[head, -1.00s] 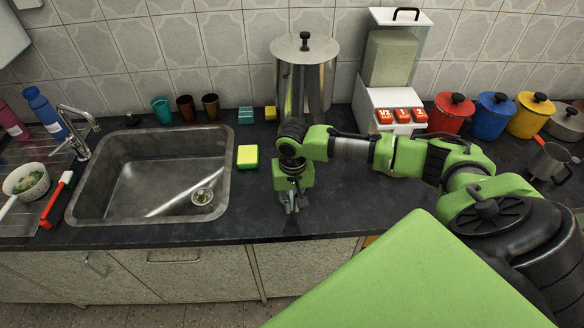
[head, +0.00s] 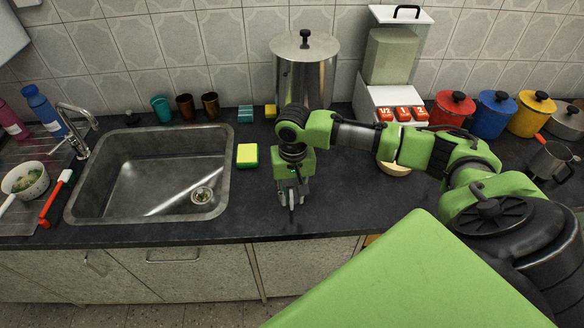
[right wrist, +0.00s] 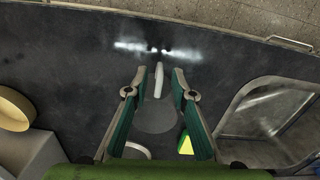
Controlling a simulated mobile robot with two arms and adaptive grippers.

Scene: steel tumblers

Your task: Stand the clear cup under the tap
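My right gripper (head: 291,198) points down, low over the counter right of the sink. In the right wrist view its two fingers (right wrist: 158,76) are apart, with a gap. A pale upright strip (right wrist: 158,82) shows between the fingertips, and a faint grey disc (right wrist: 157,117) behind it; these may be the clear cup's handle and body, but I cannot tell. No other clear cup shows. A sink tap (head: 82,125) stands at the sink's left. A large steel lidded container (head: 304,75) stands behind my arm, its lower front hidden. My left gripper is not in view.
The sink (head: 150,175) lies left of the gripper. A yellow-green sponge (head: 247,155) lies between them. A beige bowl (head: 395,168) sits partly behind my arm, before a white dispenser (head: 388,100). Cups (head: 186,106) line the back. Counter around the gripper is mostly clear.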

